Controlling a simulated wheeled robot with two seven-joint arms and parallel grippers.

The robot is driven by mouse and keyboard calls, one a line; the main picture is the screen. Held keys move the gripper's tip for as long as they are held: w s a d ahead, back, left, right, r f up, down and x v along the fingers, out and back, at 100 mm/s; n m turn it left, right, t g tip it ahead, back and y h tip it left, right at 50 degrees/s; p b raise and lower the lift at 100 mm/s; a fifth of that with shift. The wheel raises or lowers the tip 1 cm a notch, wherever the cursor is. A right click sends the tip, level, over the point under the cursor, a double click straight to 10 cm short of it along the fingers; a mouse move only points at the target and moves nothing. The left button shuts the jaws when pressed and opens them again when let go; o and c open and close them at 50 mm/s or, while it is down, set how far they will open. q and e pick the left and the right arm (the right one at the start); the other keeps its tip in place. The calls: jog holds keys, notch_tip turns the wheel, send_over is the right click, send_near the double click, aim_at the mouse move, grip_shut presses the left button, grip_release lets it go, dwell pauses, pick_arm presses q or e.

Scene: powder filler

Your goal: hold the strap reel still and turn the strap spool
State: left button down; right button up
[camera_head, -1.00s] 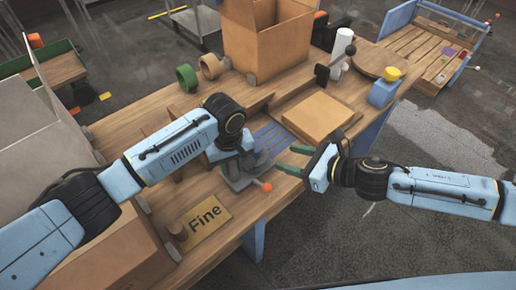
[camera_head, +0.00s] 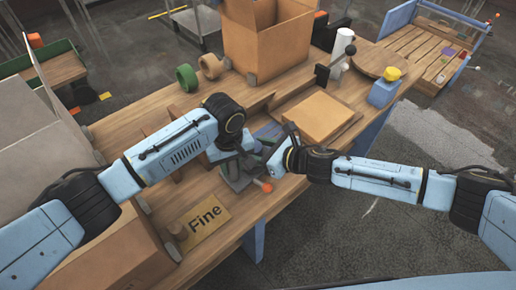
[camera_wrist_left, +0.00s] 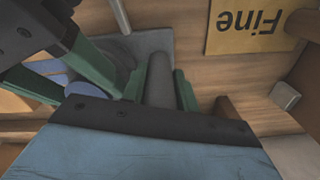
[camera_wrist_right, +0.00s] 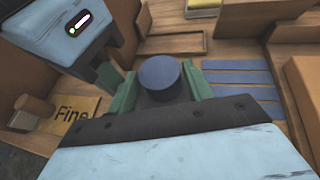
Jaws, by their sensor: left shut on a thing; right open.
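The strap reel is a grey device with a base plate (camera_wrist_left: 150,42) on the workbench, largely hidden by my arms in the head view. My left gripper (camera_wrist_left: 160,82) is shut on its grey upright post (camera_wrist_left: 160,75), one green finger on each side. The strap spool, a round blue-topped cylinder (camera_wrist_right: 160,78), stands between the green fingers of my right gripper (camera_wrist_right: 161,88). That gripper is open around the spool; I cannot tell whether either finger touches it. In the head view the two grippers are close together and hide the spool.
A lever with an orange knob (camera_head: 266,187) is near the grippers. A "Fine" card (camera_head: 205,220) lies at the front. A flat cardboard box (camera_head: 317,117), blue strips (camera_wrist_right: 242,78) and an open carton (camera_head: 265,45) occupy the bench behind. Green and tan tape rolls stand farther left.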

jog(key=shift+c, duration=0.4)
jog(key=c, duration=0.6)
jog(key=shift+s+a+m+t+h, duration=0.15)
jog(key=shift+m+t+h, duration=0.2)
jog(key=shift+m+h, duration=0.15)
jog(key=shift+s+a+m+t+h, duration=0.1)
jog(key=shift+m+t+h, duration=0.3)
jog(key=shift+m, duration=0.1)
jog(key=shift+c, duration=0.2)
jog(key=shift+m+t+h, duration=0.85)
jog(key=shift+m+h, duration=0.55)
jog(key=o, duration=0.7)
jog(key=v, duration=1.2)
jog(key=shift+f, duration=0.1)
